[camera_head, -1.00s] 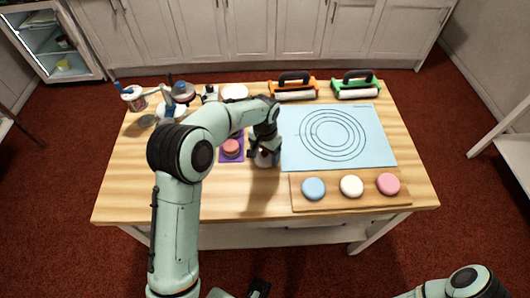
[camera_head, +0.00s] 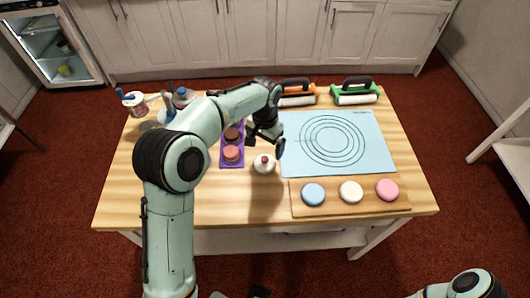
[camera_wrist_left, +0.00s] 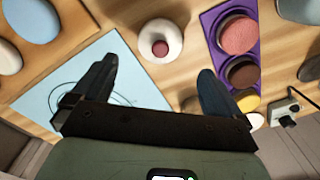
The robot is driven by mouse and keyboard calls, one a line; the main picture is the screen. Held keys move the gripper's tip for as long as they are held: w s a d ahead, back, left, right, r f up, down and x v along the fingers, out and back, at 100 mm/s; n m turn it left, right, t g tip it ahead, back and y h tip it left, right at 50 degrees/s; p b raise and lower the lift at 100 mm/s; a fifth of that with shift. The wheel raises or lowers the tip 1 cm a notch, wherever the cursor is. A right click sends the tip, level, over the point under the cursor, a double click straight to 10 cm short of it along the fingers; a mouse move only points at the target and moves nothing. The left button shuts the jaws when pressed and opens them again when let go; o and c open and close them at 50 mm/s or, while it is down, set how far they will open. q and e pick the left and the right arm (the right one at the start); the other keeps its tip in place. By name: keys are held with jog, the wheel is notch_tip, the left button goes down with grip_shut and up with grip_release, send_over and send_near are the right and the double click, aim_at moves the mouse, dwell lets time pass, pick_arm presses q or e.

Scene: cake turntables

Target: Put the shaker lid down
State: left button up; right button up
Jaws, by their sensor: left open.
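The shaker lid (camera_head: 264,164), white and round with a dark red knob, sits on the bare wood between the purple tray and the blue mat. It also shows in the left wrist view (camera_wrist_left: 160,42), beyond the fingertips. What is under it cannot be made out. My left gripper (camera_head: 266,144) is open and empty, above and behind the lid, apart from it. In the left wrist view its two fingers (camera_wrist_left: 158,72) are spread wide with nothing between them. My right gripper is not in view; only part of that arm shows.
The purple tray (camera_head: 224,160) with round cakes is close on the left. The blue mat (camera_head: 300,160) and a wooden board (camera_head: 332,204) with three coloured discs are on the right. Orange (camera_head: 297,88) and green (camera_head: 355,85) rollers stand behind. The front left of the table is clear.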

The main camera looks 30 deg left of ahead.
aim_at(265, 158)
pick_arm(q)
notch_tip(265, 158, up, 4)
jog(key=shift+f, duration=0.1)
dwell(0.6)
